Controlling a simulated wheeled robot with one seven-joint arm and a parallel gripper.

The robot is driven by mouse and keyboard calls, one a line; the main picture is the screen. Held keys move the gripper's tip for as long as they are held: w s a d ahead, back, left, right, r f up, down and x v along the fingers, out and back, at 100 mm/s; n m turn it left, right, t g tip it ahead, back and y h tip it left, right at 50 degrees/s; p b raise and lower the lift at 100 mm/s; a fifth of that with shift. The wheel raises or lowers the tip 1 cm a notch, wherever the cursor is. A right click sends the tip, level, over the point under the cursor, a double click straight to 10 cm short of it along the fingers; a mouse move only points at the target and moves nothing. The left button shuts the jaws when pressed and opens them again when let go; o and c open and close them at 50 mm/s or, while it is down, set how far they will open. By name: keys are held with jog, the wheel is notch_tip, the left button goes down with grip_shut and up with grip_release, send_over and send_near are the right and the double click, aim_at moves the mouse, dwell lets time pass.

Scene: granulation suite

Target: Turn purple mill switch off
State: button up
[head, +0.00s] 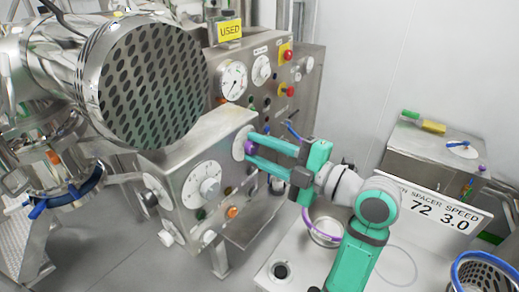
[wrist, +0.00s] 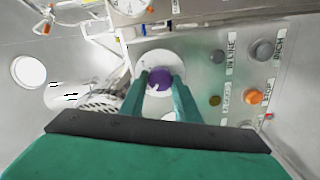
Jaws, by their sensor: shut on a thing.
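The purple mill switch (wrist: 159,79) is a round knob on a white disc, mounted on a steel control panel. In the head view the purple knob (head: 250,147) shows at the end of my gripper's fingers, on the box's right part. My gripper (head: 249,147) reaches in from the right with two teal fingers. In the wrist view my gripper (wrist: 160,84) has one finger on each side of the purple knob, shut on it. A pale pointer mark shows on the knob, but its setting is too small to read.
A white dial (head: 205,182) and an orange button (head: 232,212) sit on the panel near the knob. A large perforated steel drum (head: 152,82) is above left. A yellow USED sign (head: 230,30) stands behind. A white sign (head: 440,210) stands right of my arm.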

jog(key=o, duration=1)
jog(key=shift+o, duration=0.2)
jog(key=v, duration=1)
jog(key=shift+s+d, duration=0.25)
jog(key=shift+d, duration=0.05)
